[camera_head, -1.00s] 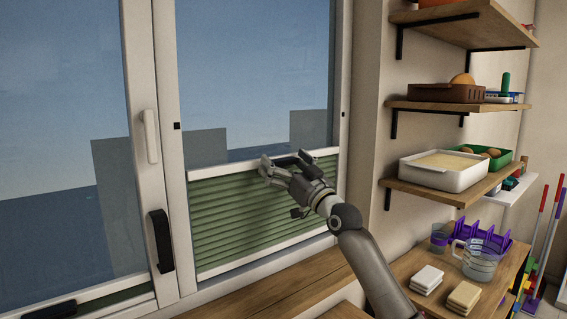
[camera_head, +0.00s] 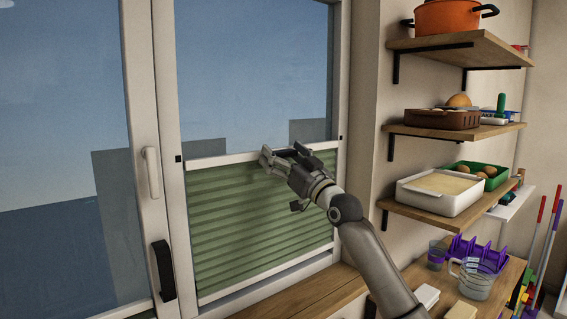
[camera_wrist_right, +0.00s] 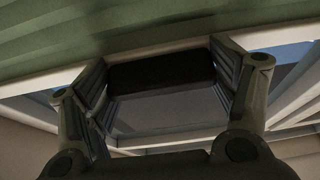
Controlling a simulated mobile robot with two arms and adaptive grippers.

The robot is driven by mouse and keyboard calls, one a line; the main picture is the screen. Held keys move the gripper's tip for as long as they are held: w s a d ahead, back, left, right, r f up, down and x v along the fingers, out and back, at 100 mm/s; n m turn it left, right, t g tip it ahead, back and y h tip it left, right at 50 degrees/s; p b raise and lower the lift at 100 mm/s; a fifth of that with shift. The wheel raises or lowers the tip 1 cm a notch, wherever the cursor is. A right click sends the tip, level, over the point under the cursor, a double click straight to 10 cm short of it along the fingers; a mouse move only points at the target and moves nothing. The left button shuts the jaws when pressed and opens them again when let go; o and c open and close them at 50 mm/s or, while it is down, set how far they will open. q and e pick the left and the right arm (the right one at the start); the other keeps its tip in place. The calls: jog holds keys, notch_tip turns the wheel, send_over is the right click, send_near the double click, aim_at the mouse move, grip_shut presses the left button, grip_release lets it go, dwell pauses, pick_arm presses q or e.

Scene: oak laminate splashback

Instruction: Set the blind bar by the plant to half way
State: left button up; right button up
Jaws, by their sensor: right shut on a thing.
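The blind bar (camera_head: 225,159) is a pale rail along the top of a green pleated blind (camera_head: 260,225) in the right window pane. It lies across the pane a little below mid-height, with clear glass above and pleats spread below. My right gripper (camera_head: 283,156) is at the right part of the bar and shut on it. In the wrist view a dark grip piece (camera_wrist_right: 160,72) sits between its fingers, with green pleats (camera_wrist_right: 100,30) beyond. The fingers hide part of the bar in the head view. No plant shows. My left gripper is not in view.
A white window handle (camera_head: 152,172) and a black handle (camera_head: 163,270) are on the frame to the left. Wall shelves (camera_head: 440,138) with a pot (camera_head: 452,16) and trays stand to the right. A wooden sill (camera_head: 300,298) runs below the window.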

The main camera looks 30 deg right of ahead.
notch_tip(320, 180, up, 2)
jog(key=shift+r+p, duration=0.15)
jog(key=shift+p, duration=0.2)
jog(key=o, duration=1.2)
jog(key=shift+c, duration=0.2)
jog(key=shift+o, duration=1.3)
jog(key=shift+w+f, duration=0.2)
jog(key=shift+w, duration=0.05)
jog(key=shift+s, duration=0.15)
